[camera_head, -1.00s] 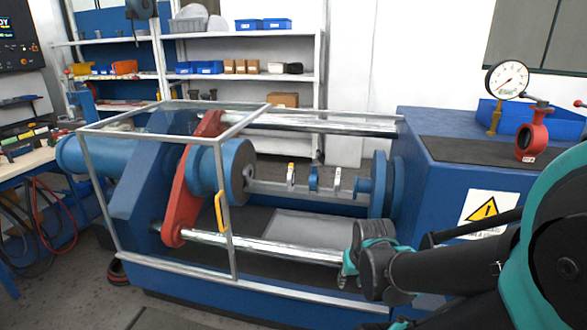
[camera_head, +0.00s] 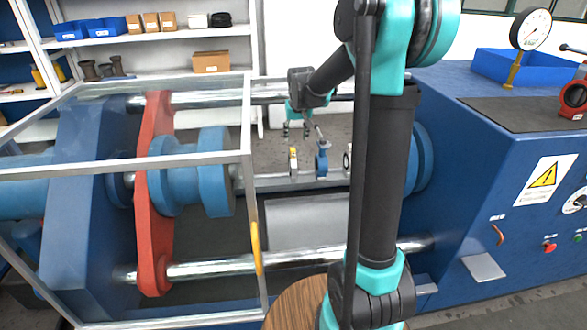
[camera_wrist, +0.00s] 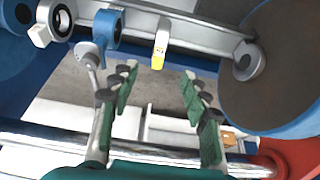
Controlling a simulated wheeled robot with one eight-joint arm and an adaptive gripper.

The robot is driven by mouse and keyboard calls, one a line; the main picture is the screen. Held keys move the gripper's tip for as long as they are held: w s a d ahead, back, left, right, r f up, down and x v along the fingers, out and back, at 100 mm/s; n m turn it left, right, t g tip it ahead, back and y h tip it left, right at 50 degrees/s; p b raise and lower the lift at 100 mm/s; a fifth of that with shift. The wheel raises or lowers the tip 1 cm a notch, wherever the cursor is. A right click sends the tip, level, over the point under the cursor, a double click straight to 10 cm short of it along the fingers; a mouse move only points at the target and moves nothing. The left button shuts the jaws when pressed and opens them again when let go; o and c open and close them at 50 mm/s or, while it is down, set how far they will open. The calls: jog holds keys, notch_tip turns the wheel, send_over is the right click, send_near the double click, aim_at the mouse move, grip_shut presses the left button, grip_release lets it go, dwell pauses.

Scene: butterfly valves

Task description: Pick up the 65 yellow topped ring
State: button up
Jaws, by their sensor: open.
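The yellow topped ring (camera_head: 293,162) is a thin pale ring standing on the rail between the blue flanges of the test bench. In the wrist view the ring (camera_wrist: 160,42) shows edge-on, with its yellow patch facing my gripper. My gripper (camera_head: 295,131) is above the rail, close over the ring. In the wrist view my gripper (camera_wrist: 157,90) is open and empty, its green-padded fingers spread apart. The ring lies beyond the fingertips, roughly in line with the gap, with no contact visible.
A blue valve (camera_head: 321,160) with a lever stands close beside the ring, and a white ring (camera_head: 347,160) stands past it. A blue flange (camera_head: 214,172) is on the other side. A framed clear guard (camera_head: 247,125) and a steel bar (camera_head: 215,268) are in front.

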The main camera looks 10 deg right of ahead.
aim_at(291, 150)
jog(key=w+x, duration=0.1)
jog(key=x, duration=0.7)
jog(key=w+r+x, duration=0.1)
jog(key=x, duration=0.3)
jog(key=shift+w+a, duration=0.3)
jog(key=shift+a, duration=0.1)
jog(key=shift+d+x, duration=0.2)
jog(key=shift+x, duration=0.95)
jog(key=shift+d+x, duration=0.15)
jog(key=shift+x, duration=1.05)
jog(key=shift+w+f, duration=0.4)
jog(key=shift+f, duration=0.15)
grip_shut()
